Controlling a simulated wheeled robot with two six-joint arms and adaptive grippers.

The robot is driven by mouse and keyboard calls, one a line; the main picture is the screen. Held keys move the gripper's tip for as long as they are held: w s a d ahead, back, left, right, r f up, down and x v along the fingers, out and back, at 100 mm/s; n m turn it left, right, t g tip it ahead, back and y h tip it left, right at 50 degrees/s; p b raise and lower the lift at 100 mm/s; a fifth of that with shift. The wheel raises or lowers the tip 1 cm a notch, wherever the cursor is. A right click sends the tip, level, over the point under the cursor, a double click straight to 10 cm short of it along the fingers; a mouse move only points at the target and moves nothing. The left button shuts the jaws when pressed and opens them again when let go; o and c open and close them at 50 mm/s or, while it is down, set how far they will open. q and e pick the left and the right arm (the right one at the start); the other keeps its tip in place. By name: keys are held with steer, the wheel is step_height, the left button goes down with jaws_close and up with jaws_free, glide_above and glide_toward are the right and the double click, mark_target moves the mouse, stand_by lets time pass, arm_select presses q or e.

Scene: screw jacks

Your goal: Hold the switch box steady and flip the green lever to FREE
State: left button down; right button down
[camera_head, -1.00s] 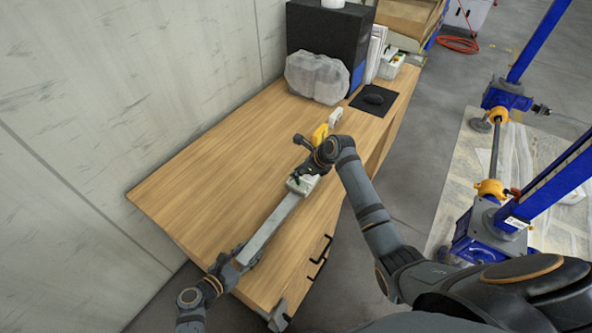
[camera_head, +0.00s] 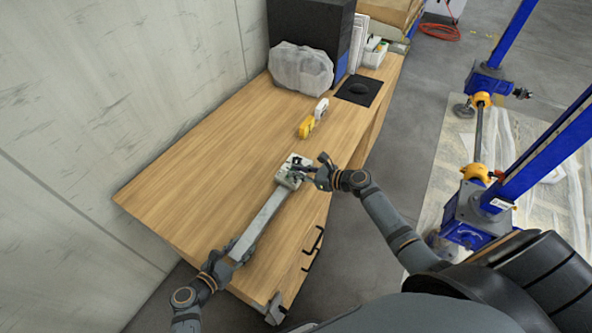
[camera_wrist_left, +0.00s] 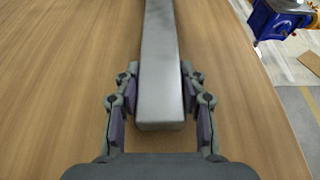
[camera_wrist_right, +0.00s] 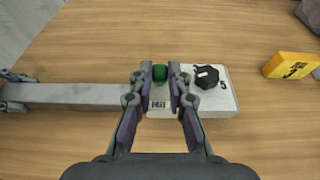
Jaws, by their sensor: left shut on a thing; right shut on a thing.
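The switch box (camera_head: 290,171) is a pale grey box on a long grey metal bar (camera_head: 258,225), lying on the wooden table. My left gripper (camera_head: 228,262) is shut on the near end of the bar; the left wrist view shows a finger on each side of the bar (camera_wrist_left: 158,70). My right gripper (camera_wrist_right: 160,72) is shut on the green lever (camera_wrist_right: 160,73), which shows between its fingertips over the box (camera_wrist_right: 220,98). A black knob (camera_wrist_right: 206,77) sits on the box beside the lever. The fingers partly hide the label under the lever.
A yellow object (camera_head: 306,127) and a white one (camera_head: 321,108) lie beyond the box. The table left of the bar is clear.

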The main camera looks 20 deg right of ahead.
steer(key=shift+s+f, duration=0.1)
stand_by(0.3)
steer(key=c, duration=1.3)
jaws_free()
steer(key=shift+v, duration=6)
arm_select(q)
steer(key=c, duration=0.7)
jaws_free()
